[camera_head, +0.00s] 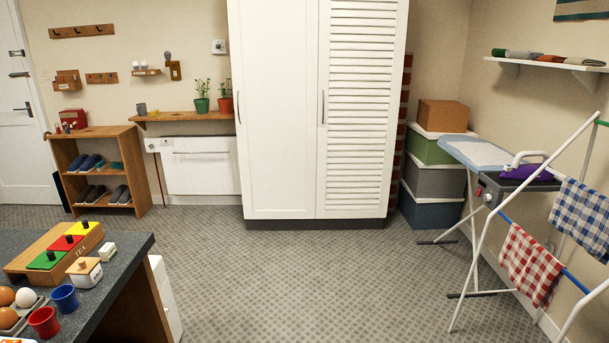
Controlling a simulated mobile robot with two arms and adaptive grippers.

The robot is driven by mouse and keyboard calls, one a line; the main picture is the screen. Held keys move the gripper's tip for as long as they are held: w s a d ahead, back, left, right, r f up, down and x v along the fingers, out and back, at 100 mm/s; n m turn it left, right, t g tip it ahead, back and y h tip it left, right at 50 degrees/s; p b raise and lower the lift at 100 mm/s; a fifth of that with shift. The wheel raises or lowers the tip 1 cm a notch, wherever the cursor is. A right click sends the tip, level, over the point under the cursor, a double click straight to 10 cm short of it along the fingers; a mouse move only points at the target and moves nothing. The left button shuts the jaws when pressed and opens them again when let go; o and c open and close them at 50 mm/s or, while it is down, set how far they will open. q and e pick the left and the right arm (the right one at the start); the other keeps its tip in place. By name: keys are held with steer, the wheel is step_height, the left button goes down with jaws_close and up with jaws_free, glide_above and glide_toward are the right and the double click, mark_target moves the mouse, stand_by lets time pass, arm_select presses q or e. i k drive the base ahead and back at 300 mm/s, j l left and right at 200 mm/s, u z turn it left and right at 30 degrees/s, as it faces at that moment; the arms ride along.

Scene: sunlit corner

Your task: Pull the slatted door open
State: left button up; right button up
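The slatted door (361,110) is the right-hand door of a tall white wardrobe at the back wall, in the middle of the head view. It looks shut, flush beside the plain left door (275,110). Its vertical handle (323,107) is at its left edge, next to the seam between the doors. The plain door has its own handle (237,107) at its left edge. Neither of my grippers shows in the view.
Patterned carpet (300,275) lies clear before the wardrobe. A dark counter (120,262) with small objects stands at the front left. Stacked boxes (436,182), an ironing board (478,153) and a drying rack (492,215) stand on the right. A shoe shelf (100,132) stands back left.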

mark_target(362, 43)
steer(key=i, duration=2)
steer(key=i+u, duration=0.2)
steer(key=i, duration=1.8)
